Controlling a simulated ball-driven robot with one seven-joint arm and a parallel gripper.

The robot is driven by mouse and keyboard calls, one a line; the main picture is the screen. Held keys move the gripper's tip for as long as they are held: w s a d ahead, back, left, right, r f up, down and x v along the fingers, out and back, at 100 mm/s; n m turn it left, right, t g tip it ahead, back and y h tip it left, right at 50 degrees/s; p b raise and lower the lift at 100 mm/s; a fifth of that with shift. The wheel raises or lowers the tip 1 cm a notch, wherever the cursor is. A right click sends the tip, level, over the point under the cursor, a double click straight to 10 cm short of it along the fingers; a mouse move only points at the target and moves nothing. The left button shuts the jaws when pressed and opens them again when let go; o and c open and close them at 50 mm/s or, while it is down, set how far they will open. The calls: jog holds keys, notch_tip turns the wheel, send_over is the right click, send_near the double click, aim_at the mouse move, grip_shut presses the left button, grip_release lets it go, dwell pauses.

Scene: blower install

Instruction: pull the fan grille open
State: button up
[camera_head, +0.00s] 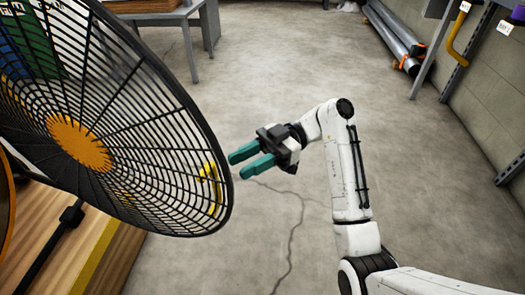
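The fan grille (128,128) is a round black wire guard with an orange centre disc (80,143). It fills the left of the view, tilted and apart from an orange-edged rim (6,205) at the far left edge. A yellow piece (209,186) shows at the grille's lower right edge; it looks like a handle. My gripper (238,165), with two teal fingers, is just right of the grille's edge, pointing left toward it. The fingers have a gap between them and hold nothing visible. Whether a fingertip touches the rim is hard to tell.
A wooden block or bench (48,225) is below the grille. A grey table (180,18) stands at the back. Metal pipes (393,32) lie along the right wall, near a rack with a yellow hook (459,38). The concrete floor between is clear.

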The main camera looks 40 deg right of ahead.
jog(key=shift+d, duration=2.05)
jog(key=shift+c, duration=0.2)
